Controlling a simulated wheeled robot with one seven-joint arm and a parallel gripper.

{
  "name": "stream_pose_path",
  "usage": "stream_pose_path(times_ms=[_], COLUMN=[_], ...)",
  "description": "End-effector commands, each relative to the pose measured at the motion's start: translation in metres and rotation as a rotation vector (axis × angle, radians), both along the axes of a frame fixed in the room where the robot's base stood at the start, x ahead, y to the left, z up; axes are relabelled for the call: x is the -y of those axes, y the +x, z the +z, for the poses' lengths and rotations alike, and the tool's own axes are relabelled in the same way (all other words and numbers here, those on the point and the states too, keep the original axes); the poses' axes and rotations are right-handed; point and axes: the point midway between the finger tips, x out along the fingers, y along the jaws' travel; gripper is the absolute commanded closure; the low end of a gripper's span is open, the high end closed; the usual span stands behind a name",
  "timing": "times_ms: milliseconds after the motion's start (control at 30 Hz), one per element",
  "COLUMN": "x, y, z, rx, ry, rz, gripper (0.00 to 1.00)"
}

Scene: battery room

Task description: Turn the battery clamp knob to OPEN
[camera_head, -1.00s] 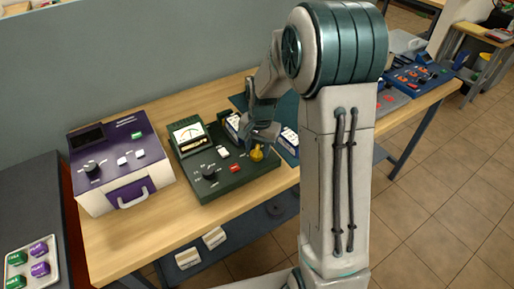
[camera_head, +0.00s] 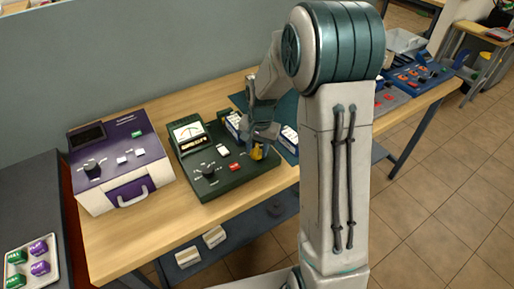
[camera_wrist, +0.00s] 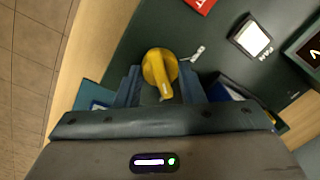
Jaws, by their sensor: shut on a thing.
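The yellow clamp knob (camera_head: 257,154) sits at the right front of the dark green tester panel (camera_head: 215,188). In the wrist view the knob (camera_wrist: 158,66) lies between my two fingers, its narrow end pointing down the picture towards my palm. My gripper (camera_head: 262,143) is lowered over the knob from above and is shut on it; it also shows in the wrist view (camera_wrist: 161,88). A small white marking lies just right of the knob in the wrist view; I cannot read it.
A red button (camera_head: 234,167), a white switch (camera_head: 223,150) and a black dial (camera_head: 209,172) are on the same panel. A purple and white charger (camera_head: 118,163) stands to the left. Boxed items lie close behind my gripper. The wooden table's front edge (camera_head: 190,240) is bare.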

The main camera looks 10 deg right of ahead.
Motion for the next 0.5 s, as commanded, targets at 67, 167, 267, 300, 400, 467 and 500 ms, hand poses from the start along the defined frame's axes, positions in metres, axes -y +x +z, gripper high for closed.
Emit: stream_pose_path(times_ms=[67,167,267,300,400,467,500], x=[-0.0002,-0.0004,-0.0006,-0.0007,-0.0008,-0.0011,-0.0015], y=[0.0007,0.001,0.0014,0.0014,0.0021,0.0023,0.0023], z=[-0.0004,-0.0005,-0.0006,-0.0005,-0.0003,0.0,0.0], rx=[0.001,0.002,0.002,0.002,0.002,0.003,0.003], ry=[0.0,0.0,0.001,0.001,0.001,0.0,0.001], rz=[0.044,0.117,0.205,0.243,0.338,0.395,0.434], gripper=[0.88,0.88,0.88,0.88,0.88,0.88,0.88])
